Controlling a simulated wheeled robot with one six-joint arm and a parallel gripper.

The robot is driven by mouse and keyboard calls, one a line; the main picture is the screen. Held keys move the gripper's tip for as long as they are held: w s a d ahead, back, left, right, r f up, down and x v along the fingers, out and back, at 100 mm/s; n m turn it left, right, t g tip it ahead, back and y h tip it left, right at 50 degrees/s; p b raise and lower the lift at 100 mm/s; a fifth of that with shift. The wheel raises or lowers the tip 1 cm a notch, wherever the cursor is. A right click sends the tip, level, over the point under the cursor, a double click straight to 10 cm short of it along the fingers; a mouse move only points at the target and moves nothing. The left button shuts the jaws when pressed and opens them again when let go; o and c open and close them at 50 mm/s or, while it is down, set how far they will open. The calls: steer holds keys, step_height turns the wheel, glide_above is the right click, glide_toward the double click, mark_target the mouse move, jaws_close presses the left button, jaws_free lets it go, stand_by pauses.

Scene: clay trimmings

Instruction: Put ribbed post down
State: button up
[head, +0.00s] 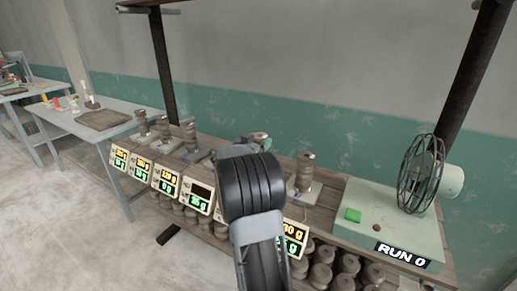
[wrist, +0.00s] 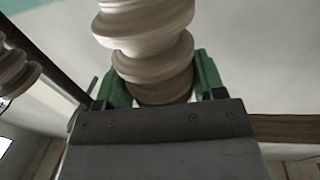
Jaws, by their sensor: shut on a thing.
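My gripper (wrist: 163,84) is shut on a ribbed post (wrist: 146,38), pale brown clay with thick spiral ridges. The green fingers sit on either side of its lower visible part in the wrist view. In the head view my own arm covers most of the gripper, and I cannot clearly make out the held post. Whether the post touches anything below cannot be told.
Other ribbed posts stand on the wooden bench, one right of my arm (head: 305,172) and several to the left (head: 190,136). Scale displays (head: 199,197) line the front edge. A caged fan (head: 421,174) and green button (head: 353,215) are at right.

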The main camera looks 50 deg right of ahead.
steer(key=shift+f, duration=1.1)
steer(key=shift+f, duration=0.2)
steer(key=o, duration=1.3)
